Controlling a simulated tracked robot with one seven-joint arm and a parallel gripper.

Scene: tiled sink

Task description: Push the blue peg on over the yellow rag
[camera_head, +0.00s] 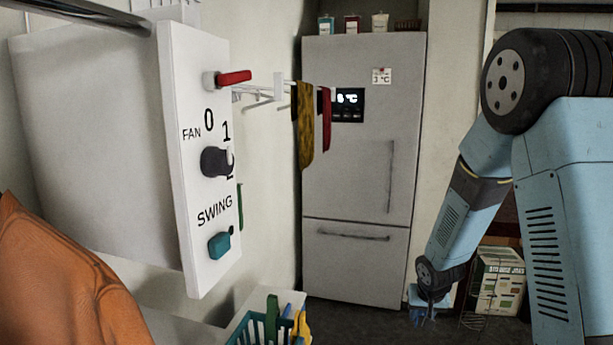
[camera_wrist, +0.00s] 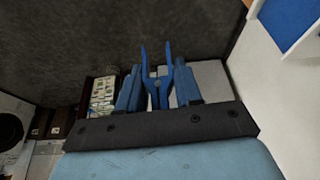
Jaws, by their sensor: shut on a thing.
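The yellow rag (camera_head: 305,125) hangs from a white rack (camera_head: 268,95) on the left wall, in front of the fridge, in the head view. My gripper (camera_head: 428,302) is low on the right in that view, well below and to the right of the rag. In the wrist view my gripper (camera_wrist: 157,82) is shut on the blue peg (camera_wrist: 157,90). The peg's two prongs spread apart and point away from the gripper. In the head view the peg is small and hard to make out. The rag does not show in the wrist view.
A red rag (camera_head: 326,120) hangs right beside the yellow one. A white control panel (camera_head: 200,120) with knobs juts out at left. A teal basket (camera_head: 258,328) of pegs stands below. A fridge (camera_head: 362,180) is behind, and a box (camera_head: 500,280) is at right.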

